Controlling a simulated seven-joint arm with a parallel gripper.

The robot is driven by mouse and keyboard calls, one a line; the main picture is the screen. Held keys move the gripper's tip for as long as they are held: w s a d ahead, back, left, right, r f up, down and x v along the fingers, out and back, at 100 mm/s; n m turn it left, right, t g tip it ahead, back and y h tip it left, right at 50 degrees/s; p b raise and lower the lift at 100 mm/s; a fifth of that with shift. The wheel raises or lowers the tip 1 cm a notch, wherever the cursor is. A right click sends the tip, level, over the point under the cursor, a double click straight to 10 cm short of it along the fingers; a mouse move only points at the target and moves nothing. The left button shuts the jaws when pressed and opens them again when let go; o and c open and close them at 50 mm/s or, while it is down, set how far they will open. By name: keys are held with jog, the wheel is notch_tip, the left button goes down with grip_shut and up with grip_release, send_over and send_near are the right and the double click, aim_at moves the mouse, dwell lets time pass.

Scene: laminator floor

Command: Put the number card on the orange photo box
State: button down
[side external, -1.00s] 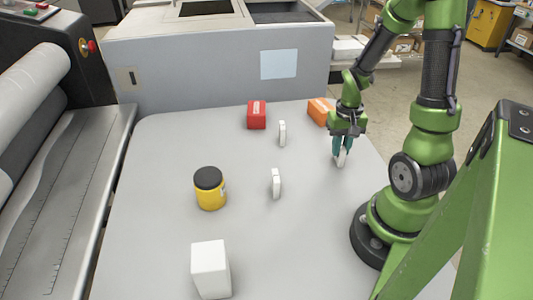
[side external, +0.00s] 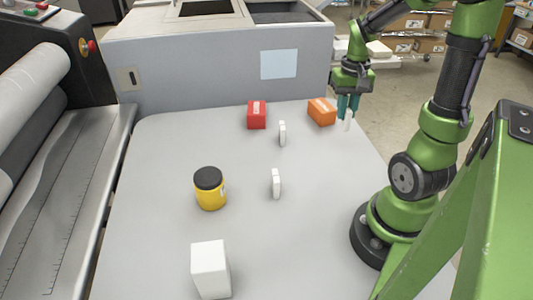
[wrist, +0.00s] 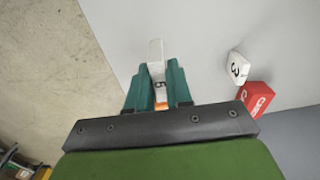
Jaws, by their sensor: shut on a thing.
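My gripper (side external: 348,104) is shut on a small white number card (side external: 348,123) and holds it upright above the table, at the right of the orange photo box (side external: 321,112). In the wrist view the card (wrist: 156,58) stands between the teal fingers of my gripper (wrist: 155,88), with a dark mark on it that I cannot read surely. A sliver of the orange box (wrist: 161,106) shows just below the card there; the rest is hidden by my gripper. The box rests on the table near its back right edge.
Two more white cards stand on the grey table, one at the back (side external: 282,134) and one mid-table (side external: 276,184). A red box (side external: 257,115) is at the back. A yellow jar (side external: 210,189) and a white block (side external: 210,269) are nearer.

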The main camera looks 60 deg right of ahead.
send_near(323, 105)
jog(key=shift+w+f, duration=0.1)
jog(key=shift+w, duration=0.05)
jog(key=shift+f, duration=1.75)
jog(key=shift+f, duration=0.1)
jog(key=c, duration=1)
grip_release()
jog(key=shift+c, duration=0.2)
